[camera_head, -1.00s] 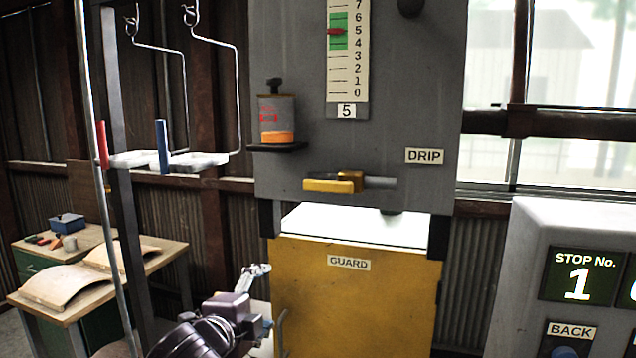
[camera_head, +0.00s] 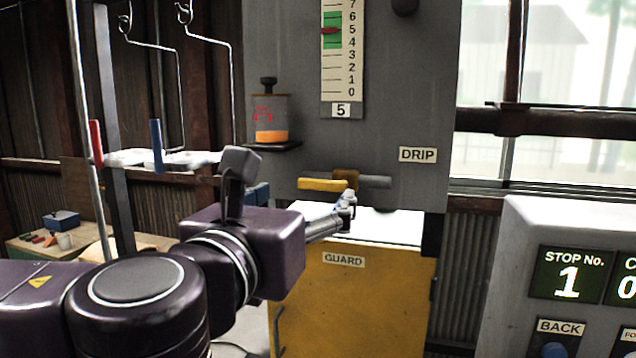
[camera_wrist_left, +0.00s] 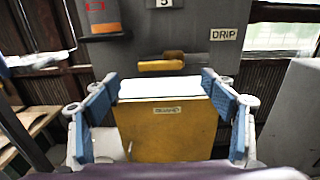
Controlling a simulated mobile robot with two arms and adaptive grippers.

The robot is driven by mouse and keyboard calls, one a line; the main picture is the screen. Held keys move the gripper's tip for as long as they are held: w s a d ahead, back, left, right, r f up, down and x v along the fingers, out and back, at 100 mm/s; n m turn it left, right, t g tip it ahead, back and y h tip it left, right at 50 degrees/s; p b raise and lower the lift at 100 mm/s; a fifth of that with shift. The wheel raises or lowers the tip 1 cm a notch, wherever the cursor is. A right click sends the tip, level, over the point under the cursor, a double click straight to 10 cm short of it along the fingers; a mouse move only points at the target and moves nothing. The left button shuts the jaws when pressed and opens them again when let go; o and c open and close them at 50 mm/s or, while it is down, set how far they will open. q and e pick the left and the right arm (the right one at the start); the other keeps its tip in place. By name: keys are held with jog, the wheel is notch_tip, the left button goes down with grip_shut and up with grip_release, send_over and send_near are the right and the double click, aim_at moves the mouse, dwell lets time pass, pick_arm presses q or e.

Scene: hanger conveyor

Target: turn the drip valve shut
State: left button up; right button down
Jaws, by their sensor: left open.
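The drip valve is a yellow lever handle (camera_head: 324,184) on a short grey pipe (camera_head: 375,182), on the grey machine panel left of and below the DRIP label (camera_head: 418,155). The handle lies level, in line with the pipe, pointing left. It also shows in the left wrist view as a yellow bar (camera_wrist_left: 161,65). My left gripper (camera_head: 346,207) is just below and in front of the valve, apart from it. In the left wrist view its blue-padded fingers (camera_wrist_left: 166,103) are spread wide with nothing between them. My right gripper is not in view.
A yellow guard (camera_head: 345,300) stands below the valve with a white surface (camera_head: 385,222) above it. An oiler cup (camera_head: 270,120) sits on a small shelf at left. Hangers with trays hang further left. A control console (camera_head: 520,230) stands at right.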

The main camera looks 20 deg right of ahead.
aim_at(319, 183)
pick_arm(q)
jog(key=p+x, duration=0.3)
jog(key=x, duration=0.4)
jog(key=shift+r, duration=0.1)
jog(key=shift+w+d, duration=0.2)
jog(key=shift+w, duration=0.2)
jog(key=shift+c, duration=0.2)
jog(key=c, duration=1.7)
jog(key=shift+o, duration=0.2)
jog(key=shift+s, duration=0.15)
